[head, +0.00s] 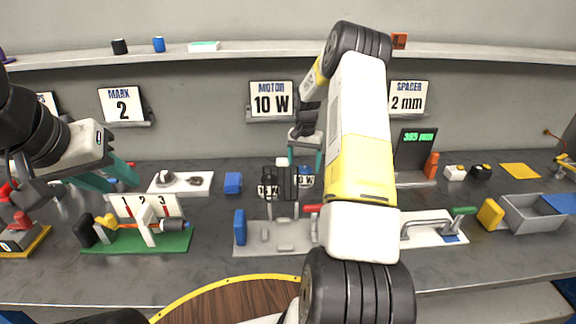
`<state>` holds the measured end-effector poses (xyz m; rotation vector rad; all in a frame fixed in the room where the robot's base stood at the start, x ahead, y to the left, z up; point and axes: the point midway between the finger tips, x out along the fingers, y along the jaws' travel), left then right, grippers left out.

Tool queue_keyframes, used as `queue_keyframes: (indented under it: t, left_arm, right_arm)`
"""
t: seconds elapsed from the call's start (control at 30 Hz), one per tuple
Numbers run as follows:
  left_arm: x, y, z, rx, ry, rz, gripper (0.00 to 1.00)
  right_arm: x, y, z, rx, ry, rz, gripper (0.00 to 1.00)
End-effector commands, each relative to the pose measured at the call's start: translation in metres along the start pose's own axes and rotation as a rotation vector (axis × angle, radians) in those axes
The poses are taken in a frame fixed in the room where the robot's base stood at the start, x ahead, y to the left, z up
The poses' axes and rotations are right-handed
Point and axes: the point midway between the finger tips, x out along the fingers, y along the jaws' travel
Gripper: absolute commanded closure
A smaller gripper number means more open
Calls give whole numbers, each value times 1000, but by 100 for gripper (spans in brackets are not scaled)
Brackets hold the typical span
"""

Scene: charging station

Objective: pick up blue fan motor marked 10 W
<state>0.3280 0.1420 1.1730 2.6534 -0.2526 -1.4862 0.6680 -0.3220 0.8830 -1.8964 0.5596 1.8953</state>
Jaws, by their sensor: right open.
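The sign "MOTOR 10 W" (271,100) hangs on the back wall. My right gripper (306,162) points down below it, its teal fingers apart. A small blue body (308,157), likely a fan motor, shows between and behind these fingers. A white label (304,181) under it seems to carry a W rating, too small to read surely. Contact with the fingers cannot be told. A second, darker unit with a label (268,190) stands to the left. My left gripper (112,174) is at the left above the bench, its teal fingers apart with nothing seen between them.
A grey fixture (280,240) with a blue block (239,227) stands in front of the labelled units. A green board (130,243) with slots 1 2 3 lies at the left. A grey tray (530,214) is at the right. My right arm hides the bench middle.

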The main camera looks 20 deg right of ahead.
Motion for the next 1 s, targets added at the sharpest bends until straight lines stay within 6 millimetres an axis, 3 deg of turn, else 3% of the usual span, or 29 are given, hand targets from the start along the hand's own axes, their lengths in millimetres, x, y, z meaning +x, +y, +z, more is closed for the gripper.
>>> queue_keyframes:
  t: [0.2,0.43,0.8,1.0]
  left_arm:
    - [0,0,0,0,0,0,64]
    - [0,0,0,0,0,0,64]
    - [0,0,0,0,0,0,64]
    - [0,0,0,0,0,0,64]
  right_arm:
    - [30,0,2,-1,-2,-1,21]
    - [31,0,2,-1,0,-1,23]
    - [30,0,2,-1,0,-1,96]
    - [30,0,1,-1,1,-1,99]
